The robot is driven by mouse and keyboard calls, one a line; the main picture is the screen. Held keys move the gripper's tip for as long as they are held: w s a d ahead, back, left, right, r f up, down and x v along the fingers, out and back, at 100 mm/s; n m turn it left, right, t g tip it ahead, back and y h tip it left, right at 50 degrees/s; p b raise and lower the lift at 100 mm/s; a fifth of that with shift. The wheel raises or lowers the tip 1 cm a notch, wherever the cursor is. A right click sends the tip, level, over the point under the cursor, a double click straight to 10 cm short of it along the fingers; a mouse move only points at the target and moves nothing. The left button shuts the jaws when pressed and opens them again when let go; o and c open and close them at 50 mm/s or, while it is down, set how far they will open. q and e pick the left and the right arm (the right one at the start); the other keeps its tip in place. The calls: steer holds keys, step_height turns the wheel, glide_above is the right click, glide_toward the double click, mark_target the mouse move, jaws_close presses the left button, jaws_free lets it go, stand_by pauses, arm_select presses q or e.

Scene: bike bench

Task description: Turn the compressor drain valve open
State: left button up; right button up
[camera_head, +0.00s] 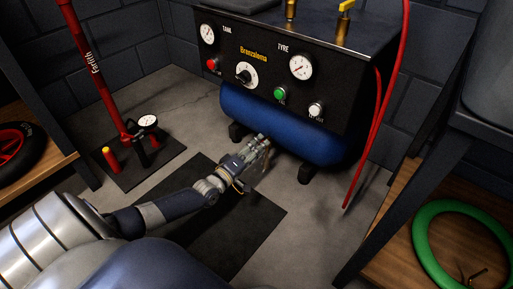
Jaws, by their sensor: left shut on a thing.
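The compressor has a dark panel box (262,70) on top of a blue tank (290,125). My left arm reaches in from the lower left, and my left gripper (264,146) is at the lower front of the tank, near its left part. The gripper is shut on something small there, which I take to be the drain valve. The valve itself is hidden by the fingers, so I cannot tell how far it is turned. My right gripper is not in view.
A red floor pump (104,85) stands on a dark base at the left. A red hose (378,125) hangs at the tank's right. Wooden shelves flank both sides, with a green tyre (422,245) at right. A dark mat (250,222) lies on the floor under my arm.

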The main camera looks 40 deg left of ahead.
arm_select(q)
steer(key=shift+n, duration=1.9)
steer(key=shift+a, duration=0.1)
steer(key=o, duration=1.1)
steer(key=s, duration=1.2)
steer(key=shift+a, duration=0.4)
steer(key=shift+f, duration=0.1)
